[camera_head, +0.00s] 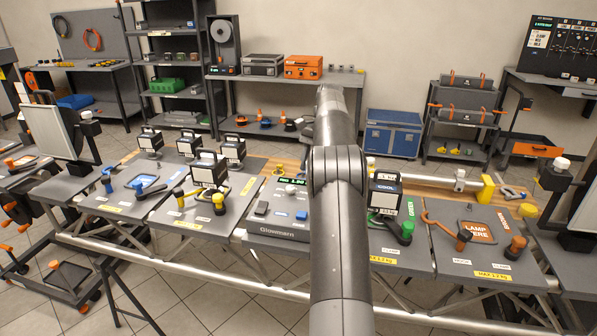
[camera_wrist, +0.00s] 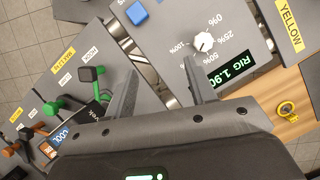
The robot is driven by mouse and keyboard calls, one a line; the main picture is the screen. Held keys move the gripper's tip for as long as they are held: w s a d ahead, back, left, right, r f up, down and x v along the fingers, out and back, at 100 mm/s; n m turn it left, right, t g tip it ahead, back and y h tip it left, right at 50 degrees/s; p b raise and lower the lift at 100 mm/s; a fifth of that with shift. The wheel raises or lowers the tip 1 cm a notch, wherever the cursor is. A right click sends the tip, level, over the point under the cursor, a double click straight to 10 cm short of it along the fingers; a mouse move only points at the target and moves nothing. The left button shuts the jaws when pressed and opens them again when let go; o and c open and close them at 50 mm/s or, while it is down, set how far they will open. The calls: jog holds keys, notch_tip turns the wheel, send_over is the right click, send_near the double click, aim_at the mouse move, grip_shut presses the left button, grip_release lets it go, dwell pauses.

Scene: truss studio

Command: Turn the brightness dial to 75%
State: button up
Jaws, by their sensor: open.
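The brightness dial (camera_wrist: 203,42) is a small white knob on the grey console (camera_wrist: 165,30). Printed marks 0%, 25%, 50% and 100% show around it; I cannot make out a 75% mark, and the knob's pointer is too small to read. A green-lit display (camera_wrist: 232,67) reading "RIG 1.90" sits beside it. My gripper (camera_wrist: 160,68) is open and empty, its right finger close to the dial in the picture but not around it.
A blue button (camera_wrist: 137,13) is on the console; it also shows in the head view (camera_head: 302,215). Green-handled clamps (camera_wrist: 90,74) and a box labelled COOL (camera_head: 385,191) stand on the neighbouring panel. A yellow ring (camera_wrist: 287,109) lies on the wooden strip. Black lamp boxes (camera_head: 208,170) stand left.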

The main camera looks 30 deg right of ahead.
jog(key=s+d+r, duration=0.2)
jog(key=s, duration=0.1)
jog(key=shift+s+d+r, duration=0.3)
jog(key=shift+d+r, duration=0.05)
jog(key=s+a+r+n+t+h, duration=0.1)
jog(key=s+a+r+n+t, duration=0.3)
jog(key=a, duration=0.7)
jog(key=s+a+r+n+g+h, duration=0.1)
jog(key=s+a+r+n+h, duration=0.1)
jog(key=s+a+r, duration=0.75)
jog(key=s+a+f+n+t, duration=0.2)
jog(key=s+a+f+n, duration=0.1)
jog(key=s+a+f, duration=0.3)
jog(key=s+a+f+n+t+h, duration=0.1)
jog(key=s+a+f+n, duration=0.3)
jog(key=s+a, duration=0.6)
notch_tip(320, 180, down, 2)
jog(key=shift+s+f+n+t, duration=0.1)
jog(key=shift+s+n+t, duration=0.2)
jog(key=shift+s+t, duration=0.35)
